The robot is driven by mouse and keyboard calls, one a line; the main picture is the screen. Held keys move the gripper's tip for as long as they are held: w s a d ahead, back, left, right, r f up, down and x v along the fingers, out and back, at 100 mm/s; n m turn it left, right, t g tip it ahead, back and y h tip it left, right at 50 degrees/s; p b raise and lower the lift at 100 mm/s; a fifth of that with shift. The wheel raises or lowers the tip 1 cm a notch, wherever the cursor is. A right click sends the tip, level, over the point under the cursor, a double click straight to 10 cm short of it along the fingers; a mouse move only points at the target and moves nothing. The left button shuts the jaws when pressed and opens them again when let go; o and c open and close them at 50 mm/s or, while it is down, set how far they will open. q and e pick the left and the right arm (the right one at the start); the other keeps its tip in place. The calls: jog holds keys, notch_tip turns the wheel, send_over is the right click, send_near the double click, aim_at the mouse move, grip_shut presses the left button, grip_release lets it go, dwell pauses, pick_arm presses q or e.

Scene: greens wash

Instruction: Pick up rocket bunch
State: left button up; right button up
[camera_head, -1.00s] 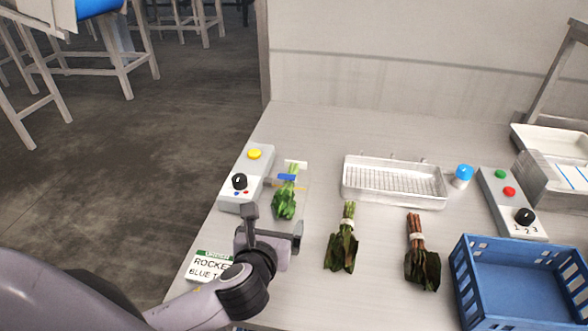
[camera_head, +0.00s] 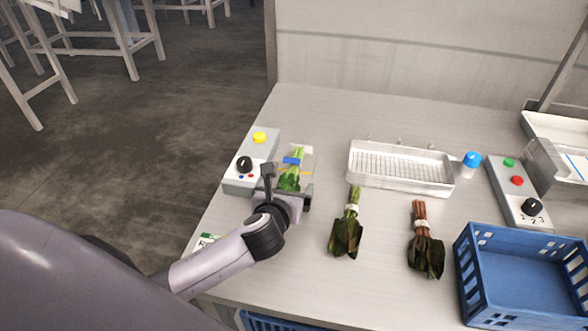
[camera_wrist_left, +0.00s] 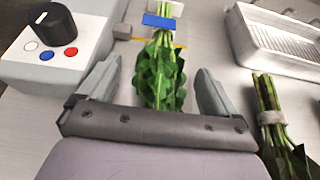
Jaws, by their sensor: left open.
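The rocket bunch is the leafy green bunch with a blue band (camera_head: 294,161); it lies at the left of the worktop beside the grey control box. In the left wrist view the bunch (camera_wrist_left: 160,78) lies between my fingers, leaves toward me, stems and blue band away. My left gripper (camera_head: 287,186) is open over its leaf end, a finger on either side and apart from the leaves. In the head view the gripper hides the lower leaves. A card (camera_head: 207,240), which read "ROCKET BLUE T…" earlier, is mostly hidden by my arm. My right gripper is not in view.
The control box (camera_head: 249,175) with a black knob stands close left of the bunch. Two darker bunches (camera_head: 346,236) (camera_head: 425,254) lie to the right. A wire-rack tray (camera_head: 400,185) is behind them. A blue crate (camera_head: 480,285) stands at the right.

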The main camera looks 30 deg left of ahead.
pick_arm(q)
jog(key=c, duration=1.2)
jog(key=shift+r, duration=0.15)
